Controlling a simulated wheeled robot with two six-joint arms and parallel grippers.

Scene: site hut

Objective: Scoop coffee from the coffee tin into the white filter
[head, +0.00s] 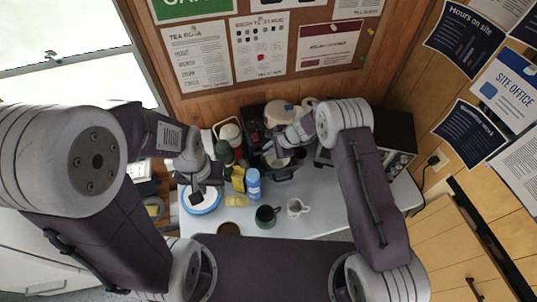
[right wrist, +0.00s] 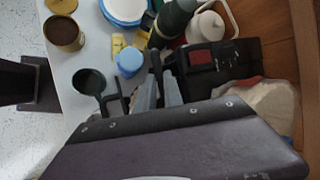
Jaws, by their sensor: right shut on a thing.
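The coffee tin (right wrist: 63,34), gold with brown coffee inside, stands at the table's front edge in the right wrist view. In the head view its brown top (head: 228,229) is partly hidden. The white filter (head: 281,161) appears as a pale patch in the dark holder of the coffee machine, mostly hidden by my right gripper. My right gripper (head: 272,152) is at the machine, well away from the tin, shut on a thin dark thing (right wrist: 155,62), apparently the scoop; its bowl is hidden. My left gripper (head: 203,193) is over a blue-rimmed plate; its opening is unclear.
A microwave (head: 396,137) is at right.

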